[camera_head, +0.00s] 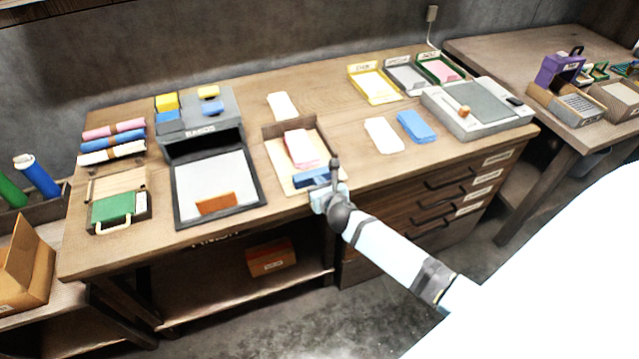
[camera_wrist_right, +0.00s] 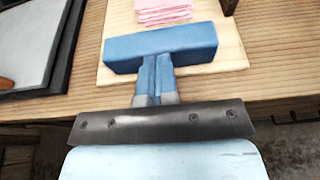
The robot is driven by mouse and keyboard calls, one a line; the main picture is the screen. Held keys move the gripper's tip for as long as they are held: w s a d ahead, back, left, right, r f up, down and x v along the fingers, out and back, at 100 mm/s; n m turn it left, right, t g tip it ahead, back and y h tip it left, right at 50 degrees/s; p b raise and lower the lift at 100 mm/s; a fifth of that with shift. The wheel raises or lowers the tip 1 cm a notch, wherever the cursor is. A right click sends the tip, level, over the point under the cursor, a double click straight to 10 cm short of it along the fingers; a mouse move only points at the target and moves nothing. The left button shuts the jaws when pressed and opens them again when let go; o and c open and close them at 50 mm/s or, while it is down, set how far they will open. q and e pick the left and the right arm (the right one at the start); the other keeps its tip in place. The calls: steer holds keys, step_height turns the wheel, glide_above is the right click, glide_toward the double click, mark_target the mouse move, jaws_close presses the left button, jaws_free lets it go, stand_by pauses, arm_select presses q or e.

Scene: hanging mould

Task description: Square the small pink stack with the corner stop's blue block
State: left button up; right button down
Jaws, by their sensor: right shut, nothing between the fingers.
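The small pink stack (camera_head: 302,147) lies on the corner stop's pale wooden board (camera_head: 281,173), slightly turned. The corner stop's darker upright walls (camera_head: 284,129) stand at the far and right sides. The blue block (camera_head: 309,179) lies on the board's near part, on the near side of the stack. In the right wrist view the blue block (camera_wrist_right: 160,47) shows whole, with the layered pink stack (camera_wrist_right: 163,11) beyond it. My right gripper (camera_wrist_right: 157,60) is shut and empty, its tips at the block's near face; contact is hard to tell. My left gripper is not in view.
A black-framed tray (camera_head: 262,190) with a grey surface stands left of the board. White (camera_head: 382,135) and blue (camera_head: 416,126) stacks lie to the right, and a white stack (camera_head: 282,106) lies behind. Bare wood shows between them. The table's front edge runs below my gripper.

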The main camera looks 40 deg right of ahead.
mark_target(313, 170)
steer(key=shift+w, duration=0.15)
steer(key=w, duration=0.2)
steer(key=w+d, duration=0.1)
steer(key=w+p, duration=0.1)
steer(key=w, duration=0.1)
steer(key=shift+w+d, duration=0.3)
steer(key=shift+w, duration=0.05)
steer(key=shift+r, duration=0.25)
